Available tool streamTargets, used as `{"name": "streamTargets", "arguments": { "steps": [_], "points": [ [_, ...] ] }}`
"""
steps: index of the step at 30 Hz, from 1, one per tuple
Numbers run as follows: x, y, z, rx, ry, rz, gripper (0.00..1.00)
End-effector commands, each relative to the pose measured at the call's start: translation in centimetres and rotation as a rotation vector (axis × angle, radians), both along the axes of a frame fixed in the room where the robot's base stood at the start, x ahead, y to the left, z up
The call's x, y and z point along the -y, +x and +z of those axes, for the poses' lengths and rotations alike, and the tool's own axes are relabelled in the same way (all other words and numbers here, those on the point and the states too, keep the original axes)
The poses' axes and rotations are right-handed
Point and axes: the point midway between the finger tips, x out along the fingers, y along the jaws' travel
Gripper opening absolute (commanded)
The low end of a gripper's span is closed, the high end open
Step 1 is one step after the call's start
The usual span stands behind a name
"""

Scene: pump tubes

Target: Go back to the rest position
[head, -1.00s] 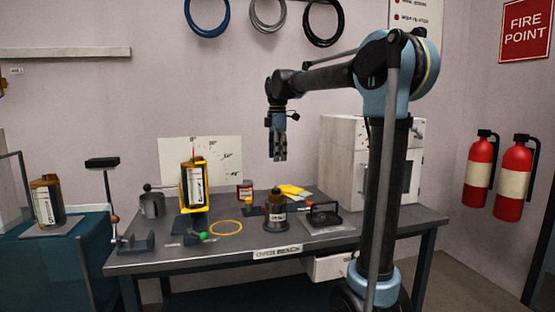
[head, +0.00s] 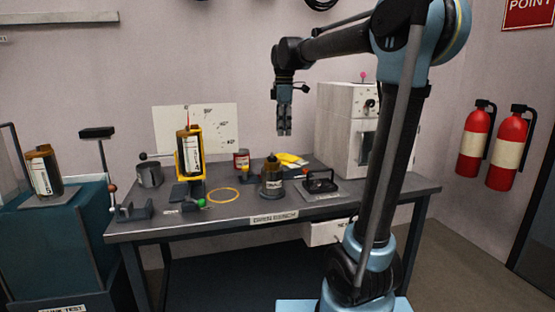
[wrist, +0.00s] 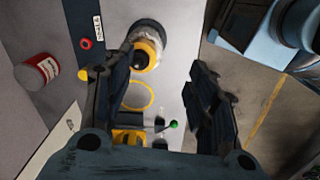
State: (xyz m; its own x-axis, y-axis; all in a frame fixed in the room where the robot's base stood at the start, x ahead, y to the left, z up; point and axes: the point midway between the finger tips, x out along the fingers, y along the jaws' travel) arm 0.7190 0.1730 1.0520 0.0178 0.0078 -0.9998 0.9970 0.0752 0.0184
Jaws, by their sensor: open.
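My gripper (head: 285,122) hangs pointing down in the air above the right part of the bench (head: 330,200). It is open and empty. In the wrist view its two fingers (wrist: 165,90) stand apart, with the bench top below. An amber tube with a label (head: 189,155) stands upright in a yellow holder on the bench. Another amber tube (head: 45,172) stands, slightly tilted, on the teal unit at the left. A dark round pot (head: 272,180) stands on the bench below my gripper; nothing touches the gripper.
Two fire extinguishers (head: 506,150) hang on the right wall. The air around my gripper is clear.

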Motion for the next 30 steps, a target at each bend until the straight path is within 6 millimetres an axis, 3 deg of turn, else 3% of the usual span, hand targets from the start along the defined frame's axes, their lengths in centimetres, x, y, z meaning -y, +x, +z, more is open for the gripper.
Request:
{"name": "streamTargets", "arguments": {
  "steps": [6, 15, 23, 30],
  "points": [
    [4.9, -5.2, -3.2, 0.026, 0.016, -0.281, 0.53],
    [10.1, -12.3, -8.8, 0.06, 0.046, -0.667, 0.53],
    [13.5, -18.5, -15.0, 0.088, 0.08, -0.998, 0.53],
    [15.8, -23.9, -21.6, 0.11, 0.118, -1.304, 0.53]
  ]
}}
